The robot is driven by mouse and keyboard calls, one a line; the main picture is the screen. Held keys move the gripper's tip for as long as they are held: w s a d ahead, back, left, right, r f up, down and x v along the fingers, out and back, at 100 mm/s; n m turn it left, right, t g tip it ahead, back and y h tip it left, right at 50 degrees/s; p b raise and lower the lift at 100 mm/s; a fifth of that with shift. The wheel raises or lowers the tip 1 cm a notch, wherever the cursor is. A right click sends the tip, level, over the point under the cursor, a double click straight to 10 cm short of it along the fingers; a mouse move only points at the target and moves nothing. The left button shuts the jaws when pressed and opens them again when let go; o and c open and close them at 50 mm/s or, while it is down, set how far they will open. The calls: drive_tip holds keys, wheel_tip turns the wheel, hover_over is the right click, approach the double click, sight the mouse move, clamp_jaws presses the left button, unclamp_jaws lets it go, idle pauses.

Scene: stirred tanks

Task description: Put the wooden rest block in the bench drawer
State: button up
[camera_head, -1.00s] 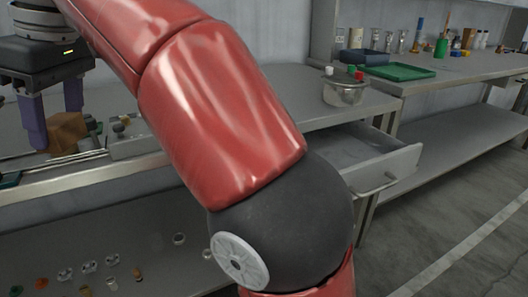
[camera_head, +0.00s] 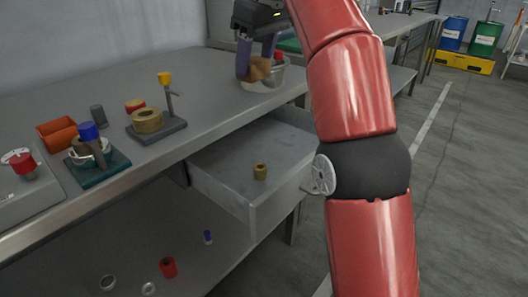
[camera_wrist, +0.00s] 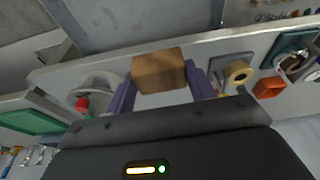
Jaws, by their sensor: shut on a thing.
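My gripper (camera_head: 257,62) is shut on the wooden rest block (camera_head: 261,70), a brown block between its two purple fingers. In the wrist view the block (camera_wrist: 158,70) sits between the fingertips, above the bench top. The bench drawer (camera_head: 222,193) is pulled open below the bench edge, nearer the camera than my gripper. Part of the drawer (camera_wrist: 105,18) seems to show at the top of the wrist view.
The metal pot (camera_head: 270,84) with a red-topped item stands close to the block. On the bench at left are an orange box (camera_head: 62,133), a stand with a tan ring (camera_head: 147,120) and a blue-topped device (camera_head: 89,131). Small parts lie on the lower shelf.

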drive_tip(key=w+d+f, duration=0.1)
drive_tip(key=w+d, duration=0.1)
drive_tip(key=w, duration=0.1)
drive_tip(key=b, duration=0.9)
approach(261, 157)
drive_tip(key=x, duration=0.5)
drive_tip(key=shift+w+f, duration=0.1)
drive_tip(key=shift+f, duration=0.1)
drive_tip(key=shift+f, duration=0.2)
drive_tip(key=o, duration=1)
